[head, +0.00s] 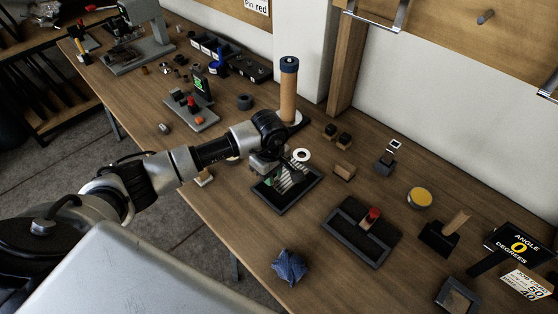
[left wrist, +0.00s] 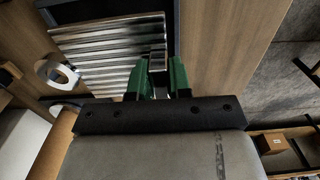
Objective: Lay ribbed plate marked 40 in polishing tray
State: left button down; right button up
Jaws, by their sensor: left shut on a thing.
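My left gripper (head: 275,180) reaches over a dark-rimmed tray (head: 303,196) on the bench. Its green fingers (left wrist: 160,72) are shut on the edge of a silvery ribbed plate (left wrist: 105,55). In the head view the plate (head: 293,177) shows as light stripes over the tray's inside, partly hidden by the gripper. In the left wrist view the dark tray (left wrist: 75,13) shows beyond the plate. I cannot tell whether the plate touches the tray floor. No number on the plate is readable. My right gripper is not in view.
A white ring (head: 301,155) lies close behind the tray. A wooden post with a blue top (head: 288,85) stands further back. A second dark tray (head: 345,248) with a red-topped piece is at the right. A blue cloth (head: 289,266) lies near the front edge.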

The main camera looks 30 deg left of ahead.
aim_at(270, 197)
pick_arm(q)
jog(key=shift+s+f+b, duration=0.3)
jog(key=shift+s+b, duration=0.1)
jog(key=shift+s, duration=0.2)
jog(key=shift+f, duration=0.3)
jog(key=shift+w+f+b, duration=0.2)
jog(key=shift+f+b, duration=0.65)
jog(key=shift+f, duration=0.7)
jog(key=shift+f+b, duration=0.55)
jog(key=shift+f, duration=0.25)
jog(key=shift+f+b, duration=0.2)
jog(key=shift+b, duration=0.15)
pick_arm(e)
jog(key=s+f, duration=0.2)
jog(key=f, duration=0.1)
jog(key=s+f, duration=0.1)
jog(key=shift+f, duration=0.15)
pick_arm(q)
jog(key=c, duration=1)
grip_release()
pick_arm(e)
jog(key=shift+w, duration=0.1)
